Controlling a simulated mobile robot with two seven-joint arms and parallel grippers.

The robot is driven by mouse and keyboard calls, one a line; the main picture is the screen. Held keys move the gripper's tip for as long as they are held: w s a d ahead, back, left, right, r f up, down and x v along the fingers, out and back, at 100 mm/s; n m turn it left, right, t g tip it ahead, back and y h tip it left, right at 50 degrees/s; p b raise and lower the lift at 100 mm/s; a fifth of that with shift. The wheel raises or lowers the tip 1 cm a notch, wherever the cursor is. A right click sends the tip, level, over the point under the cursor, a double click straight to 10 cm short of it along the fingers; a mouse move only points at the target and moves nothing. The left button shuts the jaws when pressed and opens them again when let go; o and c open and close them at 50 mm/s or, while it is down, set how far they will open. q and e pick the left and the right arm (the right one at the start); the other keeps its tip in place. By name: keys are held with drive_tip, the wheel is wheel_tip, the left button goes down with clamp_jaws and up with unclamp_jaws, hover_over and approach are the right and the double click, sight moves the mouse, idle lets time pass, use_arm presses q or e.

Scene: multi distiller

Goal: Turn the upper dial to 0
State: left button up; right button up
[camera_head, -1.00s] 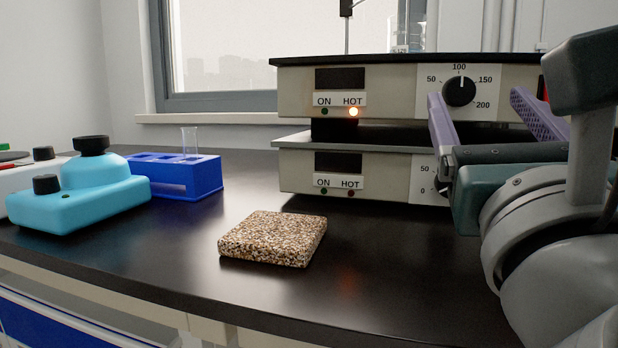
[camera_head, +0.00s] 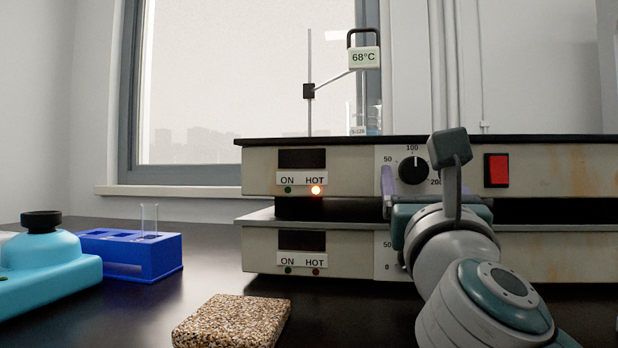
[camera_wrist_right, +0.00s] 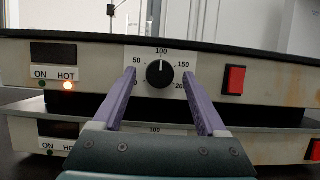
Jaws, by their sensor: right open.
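The upper dial (camera_head: 413,171) is a black round knob on the front of the upper hot plate (camera_head: 350,185). It also shows in the right wrist view (camera_wrist_right: 160,73), with its white mark pointing up at 100. The HOT lamp (camera_head: 316,190) beside it glows orange. My right gripper (camera_wrist_right: 162,80) is open, its two purple fingers spread left and right of the dial. Whether they are level with the knob in depth or still short of it, I cannot tell. In the head view my right arm hides the right finger and most of the lower dial. My left gripper is not in view.
A lower hot plate (camera_head: 345,258) stands beneath the upper one. A red switch (camera_head: 497,170) is right of the dial. A thermometer display (camera_head: 364,58) and glassware stand on top. A speckled slab (camera_head: 232,322), a blue rack (camera_head: 150,262) and a turquoise device (camera_head: 45,262) occupy the left bench.

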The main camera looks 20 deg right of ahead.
clamp_jaws()
idle(0.6)
